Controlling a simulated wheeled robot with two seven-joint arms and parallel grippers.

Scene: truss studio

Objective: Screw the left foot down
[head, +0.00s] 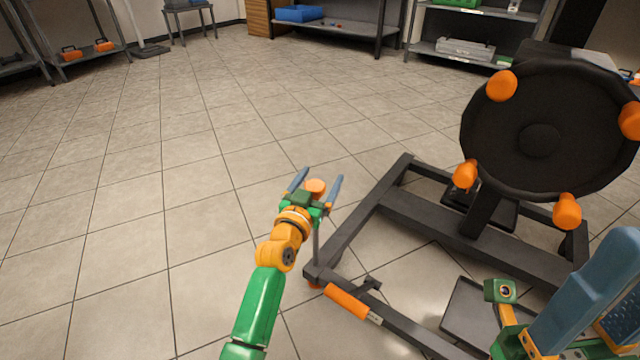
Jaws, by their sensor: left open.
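The left foot is a threaded rod with an orange knob (315,187) on top. Its rod (316,243) runs down to the near left corner of the dark wheeled frame (395,205). A little orange shows under that corner, just above or at the floor. My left gripper (317,183) is open, with one blue finger on each side of the knob. I cannot tell whether the fingers touch it. My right gripper (597,290) is large at the lower right, cut by the picture edge. Its blue fingers show, but their gap is unclear.
A big black disc (540,138) with orange knobs stands on the frame. An orange handle (346,301) lies along the frame's near bar. A dark tray (470,312) sits low inside the frame. Shelves line the back wall. The tiled floor at left is clear.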

